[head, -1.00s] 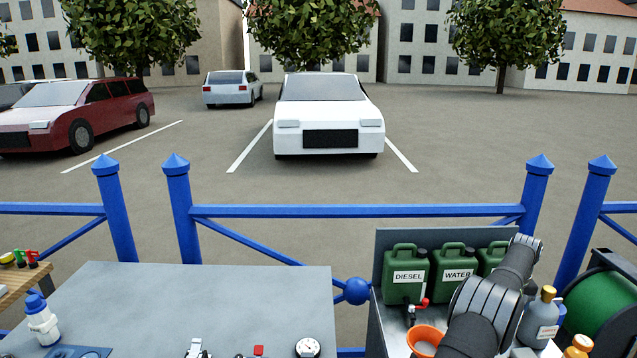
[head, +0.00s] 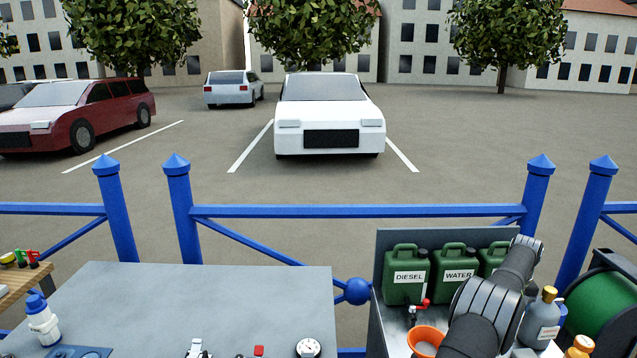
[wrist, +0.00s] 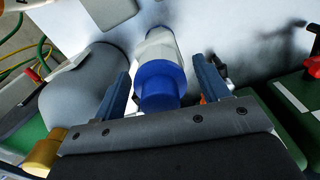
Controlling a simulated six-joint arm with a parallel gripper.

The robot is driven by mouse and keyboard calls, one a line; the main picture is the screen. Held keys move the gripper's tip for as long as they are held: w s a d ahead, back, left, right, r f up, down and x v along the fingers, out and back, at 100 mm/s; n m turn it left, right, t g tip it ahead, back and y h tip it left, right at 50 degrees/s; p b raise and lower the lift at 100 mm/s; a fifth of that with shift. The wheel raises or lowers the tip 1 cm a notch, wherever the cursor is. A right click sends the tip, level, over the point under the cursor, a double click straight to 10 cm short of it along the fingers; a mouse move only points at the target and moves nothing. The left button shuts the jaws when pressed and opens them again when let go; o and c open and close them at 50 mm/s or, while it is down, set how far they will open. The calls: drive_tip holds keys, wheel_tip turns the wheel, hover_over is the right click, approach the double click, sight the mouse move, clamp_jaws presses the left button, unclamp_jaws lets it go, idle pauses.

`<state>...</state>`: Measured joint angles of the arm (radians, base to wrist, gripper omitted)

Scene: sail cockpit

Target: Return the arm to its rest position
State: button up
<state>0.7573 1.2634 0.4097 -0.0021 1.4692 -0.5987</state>
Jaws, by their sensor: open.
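My gripper (wrist: 160,70) is open, its two blue-grey fingers spread apart in the wrist view. A white bottle with a blue cap (wrist: 160,88) shows between the fingers, with a gap on each side; I cannot tell whether it is level with the fingertips or beyond them. My arm (head: 490,300) reaches over the right-hand metal bench in the head view. The gripper itself is not visible there.
Green jerrycans (head: 405,274) stand at the bench's back, beside my arm. An orange funnel (head: 426,341) is left of it; a grey bottle with a gold cap (head: 541,318) is right, also in the wrist view (wrist: 85,92). The grey table (head: 200,300) has clear room.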

wheel_tip(320, 180, up, 10)
drive_tip(key=shift+r, duration=0.1)
wheel_tip(320, 180, down, 12)
drive_tip(key=shift+r, duration=0.25)
wheel_tip(320, 180, up, 4)
drive_tip(key=shift+r, duration=0.1)
drive_tip(key=s+d+r, duration=0.3)
drive_tip(key=s+r, duration=0.4)
drive_tip(key=s, duration=0.4)
drive_tip(key=w+a+r+n, duration=0.15)
drive_tip(key=w+a, duration=0.35)
drive_tip(key=a, duration=0.5)
drive_tip(key=w+a+r+n, duration=0.1)
drive_tip(key=w+a+n, duration=0.1)
drive_tip(key=w+a, duration=0.5)
drive_tip(key=w+a+r+n, duration=0.1)
drive_tip(key=w+a+n, duration=0.1)
drive_tip(key=a, duration=1)
drive_tip(key=s+a+r+n, duration=0.1)
drive_tip(key=a+n, duration=0.4)
drive_tip(key=a, duration=2.5)
drive_tip(key=shift+s+r+n, duration=0.35)
drive_tip(key=shift+r, duration=0.35)
